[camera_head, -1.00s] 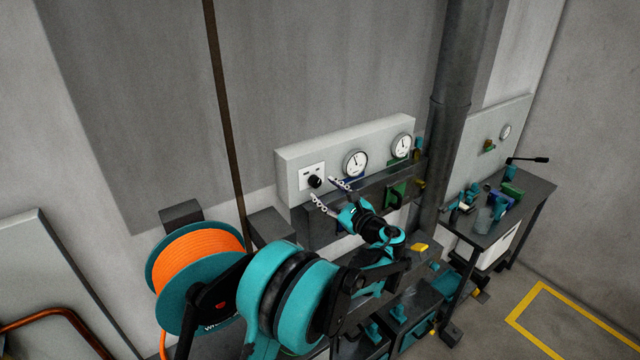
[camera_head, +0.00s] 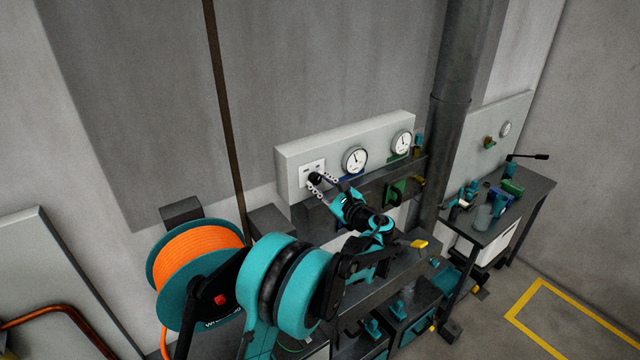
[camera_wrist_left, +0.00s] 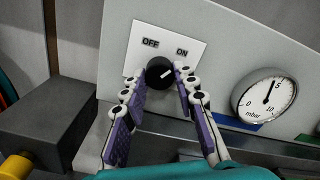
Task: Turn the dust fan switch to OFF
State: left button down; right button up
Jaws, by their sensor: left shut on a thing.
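The dust fan switch is a black round knob (camera_wrist_left: 159,73) on a white plate (camera_wrist_left: 140,62) marked OFF at left and ON at right. A white line on the knob points up and to the right, toward ON. In the head view the knob (camera_head: 315,178) sits at the left end of the pale panel (camera_head: 290,163). My left gripper (camera_wrist_left: 160,83) is shut on the knob, with one finger on each side of it. The left gripper also shows in the head view (camera_head: 322,183). My right gripper is not in view.
Two round gauges (camera_head: 354,160) (camera_head: 402,143) are to the right of the knob on the panel. A dark shelf (camera_head: 375,182) runs below. An orange hose reel (camera_head: 200,258) is at lower left, and a dark pipe (camera_head: 452,120) stands to the right of the panel.

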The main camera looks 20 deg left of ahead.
pick_arm(q)
jog(key=shift+n, duration=0.3)
jog(key=n+b, duration=0.1)
jog(key=n, duration=0.1)
jog(key=shift+n+b, duration=0.3)
jog(key=shift+b, duration=0.05)
jog(key=n+b, duration=0.1)
jog(key=n, duration=0.2)
jog(key=shift+n, duration=0.3)
jog(key=n+b, duration=0.1)
jog(key=n, duration=0.2)
jog(key=shift+n, duration=0.3)
jog(key=shift+n+b, duration=0.5)
jog(key=shift+n, duration=1.4)
jog(key=c, duration=1.2)
grip_release()
jog(key=shift+r, duration=0.1)
